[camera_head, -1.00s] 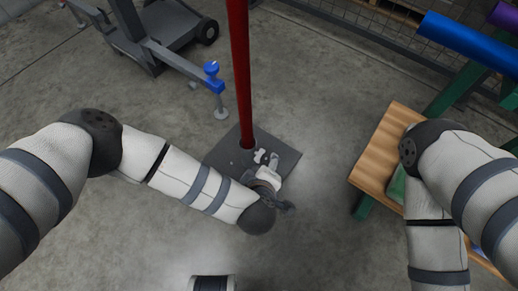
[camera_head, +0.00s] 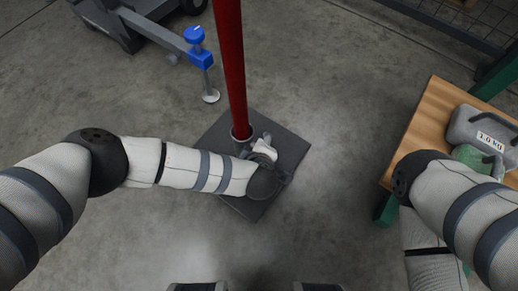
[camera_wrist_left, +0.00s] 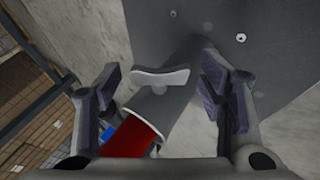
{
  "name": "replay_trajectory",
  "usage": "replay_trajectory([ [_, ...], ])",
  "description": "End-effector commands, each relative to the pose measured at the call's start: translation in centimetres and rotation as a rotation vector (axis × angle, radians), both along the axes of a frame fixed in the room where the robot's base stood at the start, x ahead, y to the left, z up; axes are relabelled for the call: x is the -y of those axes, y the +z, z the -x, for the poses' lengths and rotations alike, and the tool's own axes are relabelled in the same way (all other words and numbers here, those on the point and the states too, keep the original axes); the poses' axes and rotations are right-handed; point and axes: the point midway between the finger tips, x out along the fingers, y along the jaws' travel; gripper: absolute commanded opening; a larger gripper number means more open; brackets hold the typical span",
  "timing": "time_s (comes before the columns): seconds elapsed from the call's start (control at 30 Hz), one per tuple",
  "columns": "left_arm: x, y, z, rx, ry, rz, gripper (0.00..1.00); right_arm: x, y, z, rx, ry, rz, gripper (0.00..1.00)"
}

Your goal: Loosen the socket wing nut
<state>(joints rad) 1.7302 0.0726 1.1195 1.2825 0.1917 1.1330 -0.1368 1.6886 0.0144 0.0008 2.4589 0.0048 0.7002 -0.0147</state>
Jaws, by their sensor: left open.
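A red pole (camera_head: 230,60) stands upright in a grey socket (camera_head: 241,133) on a dark square base plate (camera_head: 294,150). In the left wrist view, the pale wing nut (camera_wrist_left: 160,76) sticks out from the side of the grey socket (camera_wrist_left: 158,106), with the red pole (camera_wrist_left: 132,136) below it in the picture. My left gripper (camera_head: 263,147) is beside the socket. In the left wrist view, its open fingers (camera_wrist_left: 160,66) stand on both sides of the wing nut, with gaps. In the head view, the gripper hides the nut. My right arm reaches down at the right; its gripper is out of view.
A wooden-topped bench (camera_head: 428,115) with green legs stands at the right, bearing a grey labelled weight (camera_head: 483,130) and a green object (camera_head: 476,158). A grey wheeled frame with a blue-topped support foot (camera_head: 200,58) is at the upper left. Floor around the plate is clear.

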Motion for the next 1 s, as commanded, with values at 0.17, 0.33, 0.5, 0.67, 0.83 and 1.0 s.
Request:
replay_trajectory([
  [0.17, 0.04, 0.07, -0.08, 0.001, 0.0, 0.0, 0.63, -0.01, 0.05, 0.02, 0.0, 0.0, 0.0, 0.63],
  [0.33, 0.03, 0.07, -0.06, 0.001, 0.0, 0.0, 0.36, -0.01, 0.06, 0.01, 0.0, 0.0, 0.0, 0.63],
  [0.5, 0.03, 0.07, -0.06, 0.001, 0.0, 0.0, 0.15, -0.01, 0.05, 0.0, 0.0, 0.0, 0.0, 0.63],
  [0.67, 0.0, 0.04, -0.01, 0.011, 0.0, 0.008, 0.15, -0.01, 0.06, -0.01, 0.0, 0.0, 0.0, 0.63],
  [0.83, -0.06, -0.05, 0.09, 0.061, -0.002, 0.043, 0.15, 0.0, 0.08, -0.01, 0.001, 0.0, 0.0, 0.63],
  [1.0, -0.15, -0.27, 0.22, 0.154, -0.002, 0.11, 0.15, -0.01, -0.07, -0.01, -0.001, 0.0, 0.0, 0.63],
])
